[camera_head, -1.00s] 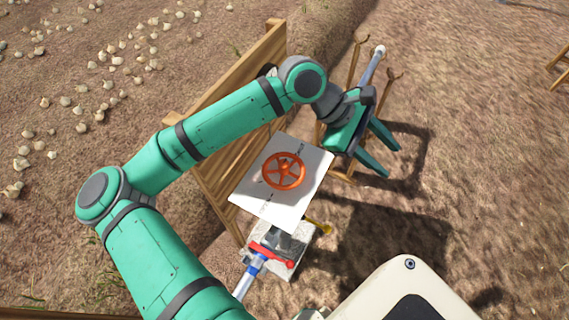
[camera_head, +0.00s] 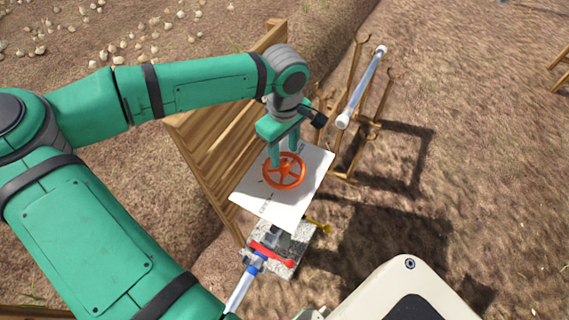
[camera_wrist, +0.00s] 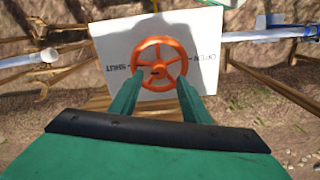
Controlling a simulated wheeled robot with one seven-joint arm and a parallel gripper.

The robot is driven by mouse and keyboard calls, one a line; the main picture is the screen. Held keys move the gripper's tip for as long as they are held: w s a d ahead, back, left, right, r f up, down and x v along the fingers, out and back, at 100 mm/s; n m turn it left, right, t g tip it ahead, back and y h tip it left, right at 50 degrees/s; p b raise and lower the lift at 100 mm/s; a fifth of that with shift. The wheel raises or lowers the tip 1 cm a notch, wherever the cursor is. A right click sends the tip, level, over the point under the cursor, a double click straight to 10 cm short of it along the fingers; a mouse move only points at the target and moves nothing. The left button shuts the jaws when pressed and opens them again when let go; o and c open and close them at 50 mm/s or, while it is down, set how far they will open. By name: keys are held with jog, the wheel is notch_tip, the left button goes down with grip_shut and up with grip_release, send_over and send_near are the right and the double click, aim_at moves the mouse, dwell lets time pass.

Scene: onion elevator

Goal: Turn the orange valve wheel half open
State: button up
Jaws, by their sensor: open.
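The orange valve wheel (camera_head: 284,171) is a spoked ring in front of a white panel (camera_head: 308,196) with printed lettering. It also shows in the wrist view (camera_wrist: 159,45), where one label on the panel reads OPEN on the right and another, partly readable as SHUT, lies on the left. My gripper (camera_head: 284,160) is at the far part of the wheel in the head view, fingers pointing at it. In the wrist view its two open fingers (camera_wrist: 160,82) reach toward the lower part of the rim. I cannot tell whether they touch it.
A wooden slatted frame (camera_head: 215,160) stands behind the panel. A wooden rack (camera_head: 352,120) holds a pale pipe (camera_head: 362,88) to the right. A grey block (camera_head: 290,245) with a red lever (camera_head: 272,254) and a yellow handle (camera_head: 318,227) sits below. Open soil lies right.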

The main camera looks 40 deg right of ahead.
aim_at(284, 162)
notch_tip(284, 162, down, 7)
jog(key=shift+d+f, duration=0.1)
jog(key=shift+f, duration=0.1)
dwell(0.3)
jog(key=shift+w, duration=0.1)
jog(key=c, duration=0.9)
jog(key=shift+c, duration=0.7)
